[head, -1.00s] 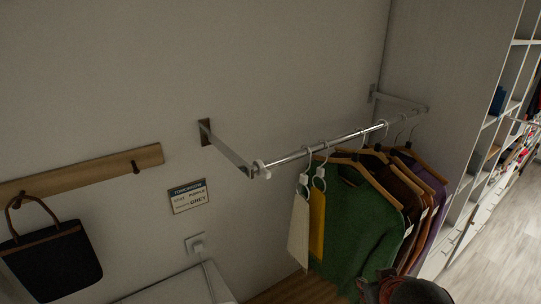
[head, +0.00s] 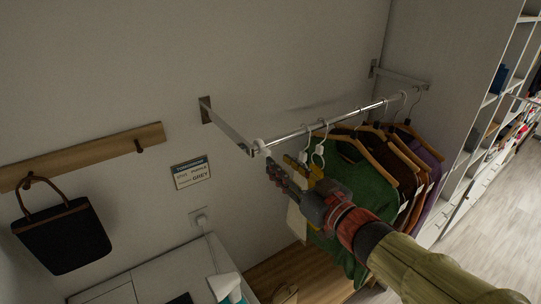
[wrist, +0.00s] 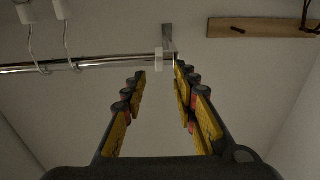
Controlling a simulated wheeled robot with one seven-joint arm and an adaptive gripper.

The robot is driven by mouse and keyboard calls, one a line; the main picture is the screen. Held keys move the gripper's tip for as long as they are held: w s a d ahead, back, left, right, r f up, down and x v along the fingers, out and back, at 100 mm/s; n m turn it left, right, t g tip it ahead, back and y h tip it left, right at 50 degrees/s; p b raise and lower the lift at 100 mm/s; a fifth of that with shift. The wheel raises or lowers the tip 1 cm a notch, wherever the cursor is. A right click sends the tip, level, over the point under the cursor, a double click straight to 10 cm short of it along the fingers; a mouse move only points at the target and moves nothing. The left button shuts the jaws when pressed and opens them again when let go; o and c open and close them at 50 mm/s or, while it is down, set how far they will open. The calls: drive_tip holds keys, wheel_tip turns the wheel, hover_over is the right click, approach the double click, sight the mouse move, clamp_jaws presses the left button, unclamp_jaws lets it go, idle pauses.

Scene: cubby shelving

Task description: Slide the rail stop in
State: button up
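The rail stop (head: 259,146) is a small white piece at the near left end of the chrome rail (head: 310,131), by the bracket. In the wrist view the stop (wrist: 158,59) shows as a white block on the rail, just beyond the gap between my fingertips. My gripper (head: 279,163) is just below and right of the stop in the head view. In the wrist view its two yellow-padded fingers (wrist: 160,73) are apart with nothing between them, pointing up toward the rail end. I cannot tell whether a finger touches the stop.
Two white hangers (head: 319,149) hang close right of my gripper; several garments (head: 365,185) on wooden hangers follow along the rail. A metal wall bracket (head: 228,128) holds the rail's left end. A black bag (head: 62,236) hangs at left.

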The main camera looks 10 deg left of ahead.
sight(269, 155)
drive_tip(key=shift+x, duration=2.8)
drive_tip(key=shift+c, duration=1.4)
drive_tip(key=c, duration=0.4)
clamp_jaws()
